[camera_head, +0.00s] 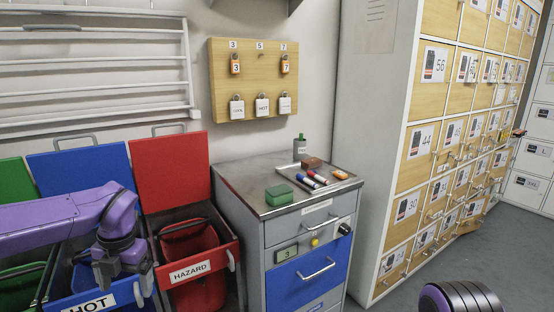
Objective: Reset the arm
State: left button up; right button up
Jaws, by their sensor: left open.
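My left arm (60,222), purple, reaches in from the left over the blue bin. My left gripper (124,280) hangs down in front of the blue bin marked HOT (88,304). Its two fingers are apart and I see nothing between them. The blue bin's raised lid (82,178) stands behind the arm. A purple and black rounded part of my right arm (460,298) shows at the bottom right edge. My right gripper is out of view.
Right of my left gripper is the red HAZARD bin (190,270), lid raised. A grey drawer cabinet (240,205) carries a green block (279,195), markers (314,180) and a bottle (300,147). Padlocks (262,105) hang on a wooden wall board (222,70). Numbered lockers (415,175) stand right.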

pick_arm(q)
jog(key=s+a+f+m+t+y+p, duration=0.1)
jog(key=s+a+f+m+y, duration=0.2)
jog(key=f+m, duration=0.45)
jog(key=s+a+f+m+t+y+p, duration=0.1)
jog(key=s+f+m+y, duration=0.3)
jog(key=f, duration=0.7)
jog(key=s+d+f+m+h, duration=0.1)
jog(key=s+d+f+m, duration=0.1)
jog(key=s+f+m, duration=0.2)
jog(key=s+d+f+m+t+h+p, duration=0.1)
jog(key=s+d+f+m+h, duration=0.1)
jog(key=s+f+m, duration=0.2)
jog(key=s+d+f+m+h+p, duration=0.1)
jog(key=s+f+m, duration=0.3)
jog(key=s+m, duration=0.5)
jog(key=s+d, duration=0.1)
jog(key=s, duration=0.4)
jog(key=shift+s+d+m+h, duration=0.15)
jog(key=shift+d+m+h, duration=0.2)
jog(key=shift+h, duration=0.05)
